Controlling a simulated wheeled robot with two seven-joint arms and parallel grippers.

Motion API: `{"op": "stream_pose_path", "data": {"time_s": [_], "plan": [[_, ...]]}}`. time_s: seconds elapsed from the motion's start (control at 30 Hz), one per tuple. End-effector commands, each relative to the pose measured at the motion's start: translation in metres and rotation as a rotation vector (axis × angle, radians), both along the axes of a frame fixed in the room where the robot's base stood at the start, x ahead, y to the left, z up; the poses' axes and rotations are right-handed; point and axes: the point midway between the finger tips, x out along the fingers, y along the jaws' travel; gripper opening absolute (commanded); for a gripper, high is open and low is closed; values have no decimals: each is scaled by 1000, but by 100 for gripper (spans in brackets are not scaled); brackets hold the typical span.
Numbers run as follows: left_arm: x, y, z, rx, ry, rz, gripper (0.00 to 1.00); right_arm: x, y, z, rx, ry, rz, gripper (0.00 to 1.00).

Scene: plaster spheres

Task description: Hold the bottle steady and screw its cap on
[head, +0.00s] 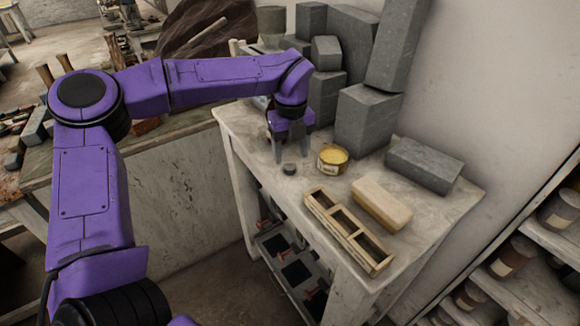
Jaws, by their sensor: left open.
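My left gripper (292,149) points down over the left part of the stone-topped table (440,208). Its two fingers are apart, and I see nothing held between them. A small dark grey round piece (289,169), which looks like the cap, sits on the tabletop just below and in front of the fingers, apart from them. I cannot make out a bottle for certain; a pale bluish thing (261,102) shows partly behind my left wrist, too hidden to name. My right gripper is not in view.
A yellow-filled tin (332,158) stands right of the small piece. A wooden divided frame (347,232) and a beige block (381,203) lie toward the front. Grey blocks (367,118) stand at the back; another grey block (424,165) lies at right. Shelves with jars (510,257) are at lower right.

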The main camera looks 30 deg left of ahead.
Motion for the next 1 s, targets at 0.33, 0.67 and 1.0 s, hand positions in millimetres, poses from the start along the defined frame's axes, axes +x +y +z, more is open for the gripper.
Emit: {"op": "stream_pose_path", "data": {"time_s": [0.33, 0.67, 1.0], "plan": [[-2, 1, -42, -2, 1, -1, 63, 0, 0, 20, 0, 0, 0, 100], [-1, 1, -42, -1, 1, 0, 50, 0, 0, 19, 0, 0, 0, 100], [-1, 1, -42, -1, 1, 0, 4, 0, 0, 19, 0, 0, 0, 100]]}}
